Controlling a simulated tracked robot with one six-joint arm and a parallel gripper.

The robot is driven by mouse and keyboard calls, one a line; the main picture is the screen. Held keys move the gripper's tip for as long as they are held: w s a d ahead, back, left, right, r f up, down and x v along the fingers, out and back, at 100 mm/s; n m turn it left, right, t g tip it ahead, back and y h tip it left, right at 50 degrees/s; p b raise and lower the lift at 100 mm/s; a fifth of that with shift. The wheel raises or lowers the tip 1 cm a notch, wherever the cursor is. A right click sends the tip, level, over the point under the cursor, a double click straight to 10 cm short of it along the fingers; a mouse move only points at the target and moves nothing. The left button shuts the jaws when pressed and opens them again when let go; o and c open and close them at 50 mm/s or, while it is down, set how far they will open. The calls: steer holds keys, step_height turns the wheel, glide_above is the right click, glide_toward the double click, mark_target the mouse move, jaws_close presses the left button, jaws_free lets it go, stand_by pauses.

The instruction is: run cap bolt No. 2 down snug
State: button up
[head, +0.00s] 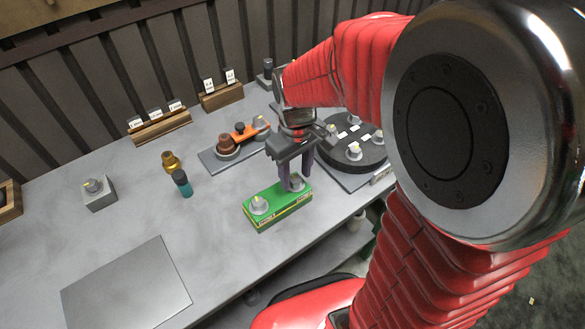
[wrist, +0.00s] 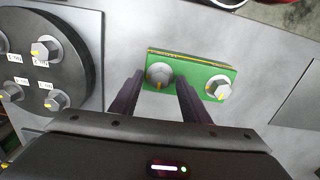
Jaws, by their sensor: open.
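The dark round cap (head: 372,160) lies on a grey plate at the right of the bench, with several grey hex bolts (head: 355,152) and white labels on it. My gripper (head: 295,178) is over the green block (head: 277,208), not the cap. Its open fingers (wrist: 160,92) straddle the block's one hex bolt (wrist: 159,74), with visible space beside it; contact is unclear. The block's other bolt (head: 258,204) stands clear of the fingers.
A grey plate with an orange tool (head: 243,132) and brown knob (head: 226,145) lies behind the gripper. A brass part (head: 171,162), a teal bottle (head: 184,187) and a grey block (head: 99,198) stand to the left. A flat metal sheet (head: 126,290) lies front left.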

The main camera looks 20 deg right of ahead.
steer(key=shift+f, duration=0.35)
steer(key=shift+c, duration=0.2)
steer(key=c, duration=1)
steer(key=shift+m, duration=1.3)
steer(key=o, duration=1)
steer(key=shift+o, duration=0.2)
